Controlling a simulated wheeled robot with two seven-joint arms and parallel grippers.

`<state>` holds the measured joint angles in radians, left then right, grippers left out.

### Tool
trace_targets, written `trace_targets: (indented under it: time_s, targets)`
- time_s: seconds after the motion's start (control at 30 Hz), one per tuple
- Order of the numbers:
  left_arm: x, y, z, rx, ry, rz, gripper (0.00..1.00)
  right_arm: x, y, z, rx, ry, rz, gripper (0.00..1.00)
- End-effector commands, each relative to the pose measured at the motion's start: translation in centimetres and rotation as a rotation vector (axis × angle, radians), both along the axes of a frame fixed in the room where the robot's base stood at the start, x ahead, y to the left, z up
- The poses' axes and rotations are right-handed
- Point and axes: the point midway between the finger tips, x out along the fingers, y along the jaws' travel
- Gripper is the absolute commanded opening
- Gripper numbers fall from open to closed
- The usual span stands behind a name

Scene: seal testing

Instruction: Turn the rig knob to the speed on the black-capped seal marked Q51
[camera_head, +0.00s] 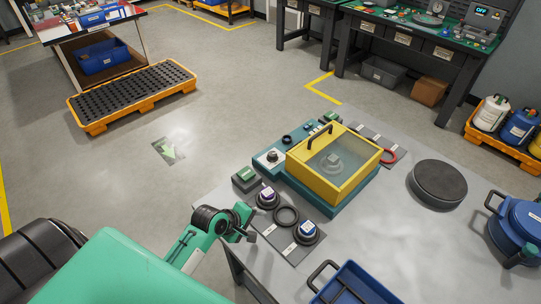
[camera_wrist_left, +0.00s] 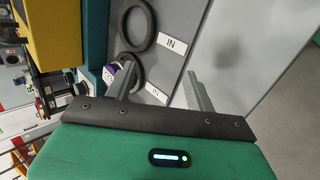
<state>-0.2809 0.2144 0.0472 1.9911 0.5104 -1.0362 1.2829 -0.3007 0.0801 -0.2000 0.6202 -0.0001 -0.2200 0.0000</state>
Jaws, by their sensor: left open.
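The test rig has a teal base (camera_head: 330,205) and a yellow-framed lid (camera_head: 361,182), which is shut over a round part. A dark round knob (camera_head: 272,157) sits on the white panel at the rig's left corner. On the grey mat (camera_head: 290,250) lie a purple-centred seal (camera_head: 267,196), a plain black ring (camera_head: 286,216) and a blue-centred seal (camera_head: 307,231). I cannot read Q51 on any of them. My left gripper (camera_head: 246,228) is open and empty, left of these seals; its fingers (camera_wrist_left: 160,77) are apart in the left wrist view. My right gripper is out of view.
A red ring (camera_head: 389,156) lies on another mat behind the rig. A black round pad (camera_head: 438,183), a blue canister (camera_head: 518,228) and a blue bin (camera_head: 352,284) stand on the table's right and front. Bare tabletop lies between rig and bin.

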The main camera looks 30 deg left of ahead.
Motion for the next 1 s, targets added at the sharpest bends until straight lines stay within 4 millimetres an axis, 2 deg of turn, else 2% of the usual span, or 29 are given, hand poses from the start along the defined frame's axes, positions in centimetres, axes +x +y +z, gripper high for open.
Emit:
trace_targets:
  time_s: [0.03,0.17,0.4,0.6,0.8,1.0]
  targets:
    - [1.3,0.7,0.2,-0.066,-0.004,0.071,0.55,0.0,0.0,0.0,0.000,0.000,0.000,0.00]
    - [4.3,2.6,1.0,-0.283,-0.005,0.278,0.55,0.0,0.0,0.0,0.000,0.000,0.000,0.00]
    - [10.0,7.0,3.3,-0.739,-0.002,0.652,0.55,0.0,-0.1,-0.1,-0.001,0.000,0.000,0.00]
    - [13.2,10.4,5.3,-1.061,0.008,0.867,0.55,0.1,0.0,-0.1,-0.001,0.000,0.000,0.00]
    - [14.4,11.8,6.0,-1.200,0.016,0.948,0.55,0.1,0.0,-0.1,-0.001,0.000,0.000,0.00]
    - [16.2,11.4,5.4,-1.209,0.018,0.951,0.55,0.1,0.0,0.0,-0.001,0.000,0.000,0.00]
